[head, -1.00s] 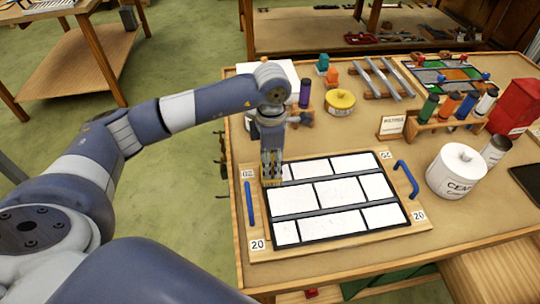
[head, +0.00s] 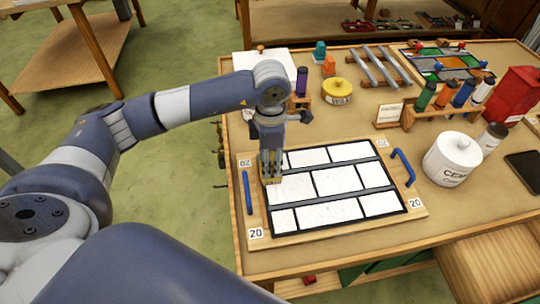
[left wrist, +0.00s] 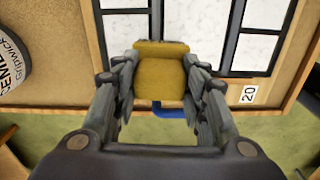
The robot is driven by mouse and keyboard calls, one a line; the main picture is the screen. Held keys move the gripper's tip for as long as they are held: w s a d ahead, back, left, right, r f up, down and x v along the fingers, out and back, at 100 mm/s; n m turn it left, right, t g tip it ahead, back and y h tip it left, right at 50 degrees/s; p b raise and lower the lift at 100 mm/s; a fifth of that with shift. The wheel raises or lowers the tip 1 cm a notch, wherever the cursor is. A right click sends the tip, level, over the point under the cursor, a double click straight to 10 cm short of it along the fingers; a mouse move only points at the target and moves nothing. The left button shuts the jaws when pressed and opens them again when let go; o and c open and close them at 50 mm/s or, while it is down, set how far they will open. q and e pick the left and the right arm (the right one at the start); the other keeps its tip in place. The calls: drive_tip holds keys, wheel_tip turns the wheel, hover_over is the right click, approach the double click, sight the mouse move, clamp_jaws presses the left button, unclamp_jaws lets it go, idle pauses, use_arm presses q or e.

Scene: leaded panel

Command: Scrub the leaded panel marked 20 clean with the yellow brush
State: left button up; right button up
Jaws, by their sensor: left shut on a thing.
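The leaded panel (head: 318,215), with pale panes and dark leads, lies in a wooden frame marked 20 at its corners. Blue handles (head: 247,193) stand on its left and right sides. My left gripper (head: 270,168) points down over the panel's left edge, near the upper left panes. It is shut on the yellow brush (left wrist: 160,75), which shows clearly between the fingers in the left wrist view. In the head view the gripper mostly hides the brush. I cannot tell whether the bristles touch the glass. My right gripper is not in view.
A white lidded pot (head: 452,160) stands right of the panel, with a bottle rack (head: 440,114) behind it. A yellow-lidded tin (head: 337,92) and metal bars (head: 380,68) are at the back. A white labelled container (left wrist: 10,55) shows in the left wrist view.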

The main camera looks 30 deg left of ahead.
sight(272, 178)
use_arm(q)
drive_tip(key=shift+s+d, duration=0.45)
drive_tip(key=shift+s, duration=0.2)
drive_tip(key=shift+s+d, duration=0.45)
drive_tip(key=shift+s, duration=0.15)
drive_tip(key=shift+s+d, duration=0.9)
drive_tip(key=shift+s, duration=0.25)
drive_tip(key=shift+s+d+b, duration=0.3)
drive_tip(key=shift+s+d, duration=0.15)
drive_tip(key=shift+s, duration=0.2)
drive_tip(key=shift+s+d+b, duration=0.25)
drive_tip(key=shift+s+d, duration=0.2)
drive_tip(key=shift+s, duration=0.15)
